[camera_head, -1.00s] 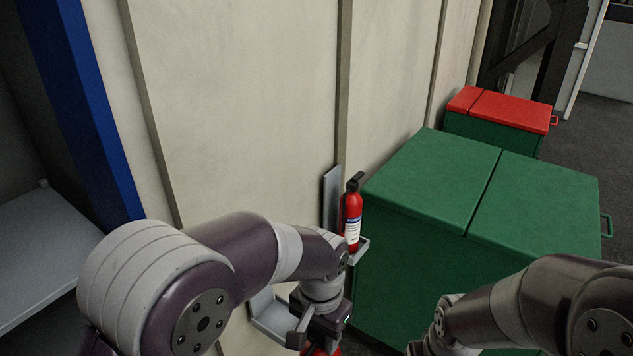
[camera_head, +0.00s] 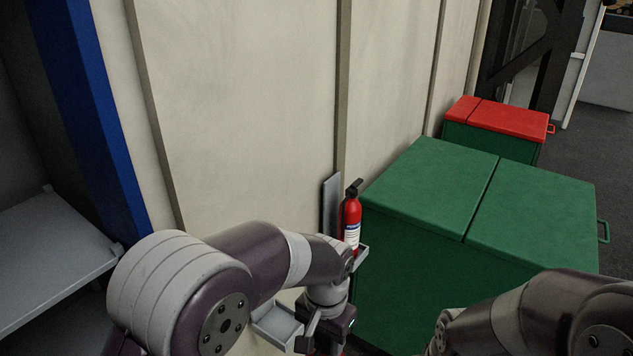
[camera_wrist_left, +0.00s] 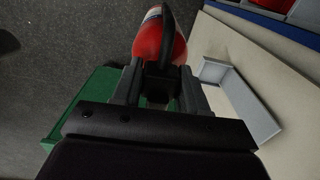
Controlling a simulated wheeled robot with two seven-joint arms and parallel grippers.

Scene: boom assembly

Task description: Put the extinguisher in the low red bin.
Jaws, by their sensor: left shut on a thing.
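My left gripper (camera_wrist_left: 158,88) is shut on a red extinguisher (camera_wrist_left: 160,42), seen close in the left wrist view with its dark handle between the fingers. In the head view my left gripper (camera_head: 327,334) is low in the middle, and the held extinguisher is almost all hidden. It is beside an empty grey wall bracket (camera_wrist_left: 245,105) and apart from it. The low red bin (camera_head: 506,117), a green box with a shut red lid, stands far right behind the big green bin. My right arm enters at lower right; its gripper is out of view.
A second red extinguisher (camera_head: 351,222) with a white label stands in another wall bracket (camera_head: 331,202). A big green bin (camera_head: 430,185) with a shut lid stands right of it. A grey shelf (camera_head: 50,255) and blue post (camera_head: 90,120) are at left. Open floor lies at far right.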

